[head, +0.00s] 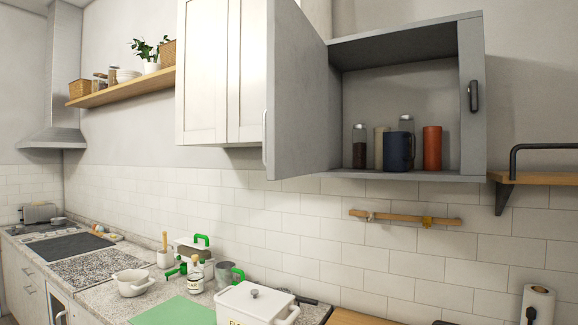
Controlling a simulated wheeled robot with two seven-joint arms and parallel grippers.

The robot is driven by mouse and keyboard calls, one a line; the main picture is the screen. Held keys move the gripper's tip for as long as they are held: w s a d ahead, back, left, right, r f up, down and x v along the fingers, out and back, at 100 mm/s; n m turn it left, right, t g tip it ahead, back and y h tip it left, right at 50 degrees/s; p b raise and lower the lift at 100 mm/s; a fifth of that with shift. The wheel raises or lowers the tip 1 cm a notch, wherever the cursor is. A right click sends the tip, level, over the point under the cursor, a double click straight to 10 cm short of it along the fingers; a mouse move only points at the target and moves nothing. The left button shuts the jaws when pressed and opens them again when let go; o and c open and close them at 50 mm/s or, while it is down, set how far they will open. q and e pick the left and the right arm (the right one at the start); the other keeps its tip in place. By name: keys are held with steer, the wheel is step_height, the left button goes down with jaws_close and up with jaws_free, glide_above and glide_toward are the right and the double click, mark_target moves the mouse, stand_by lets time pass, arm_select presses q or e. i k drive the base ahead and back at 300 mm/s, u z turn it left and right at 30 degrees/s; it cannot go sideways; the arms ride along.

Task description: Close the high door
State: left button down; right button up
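A grey wall cabinet (400,172) hangs high, with its interior exposed. Its left door (298,95) stands wide open, swung out toward me and the left, with a light handle (265,138) near its free edge. At the cabinet's right side is a narrow grey panel (472,140) with a dark handle (474,96); I cannot tell if it is a second door. Inside stand a dark blue mug (398,150), a red-orange cylinder (432,148), a beige container (381,148) and glass jars (360,150). Neither of my grippers is in view.
A white cabinet (208,75) is beside the open door on the left. A wooden shelf (530,178) with a dark rail is at right. Below are a wooden wall rail (405,218) and a counter with a white bin (255,303), green board (175,312) and pots.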

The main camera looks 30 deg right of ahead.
mark_target(295, 118)
steer(key=z, duration=1.55)
steer(key=i, duration=0.4)
